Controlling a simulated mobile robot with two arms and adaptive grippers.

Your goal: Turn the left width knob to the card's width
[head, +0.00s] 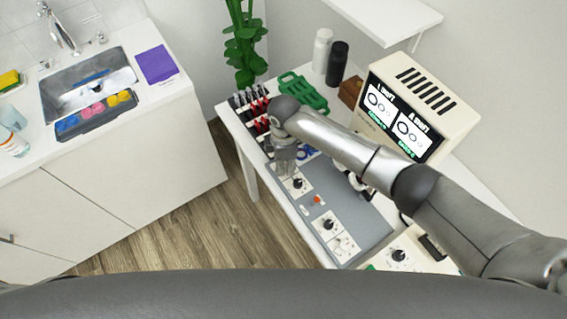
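A grey panel (352,202) lies on the white table and carries white plates with black knobs. One black knob (298,184) is at its far end, and another black knob (328,225) is nearer me. I cannot read the plates' labels, so I cannot tell which is the left width knob. My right gripper (284,170) points down over the far end of the panel, close to the far knob. Whether it touches the knob, and whether its fingers are open, I cannot tell. My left gripper is not in view. I cannot make out the card for certain.
A cream monitor (425,100) with two lit panes stands behind the panel. A rack of red and black items (252,104), a green tray (303,92) and two bottles (322,50) stand at the back. Another knob unit (398,255) is at the near right. A sink counter (165,90) is left.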

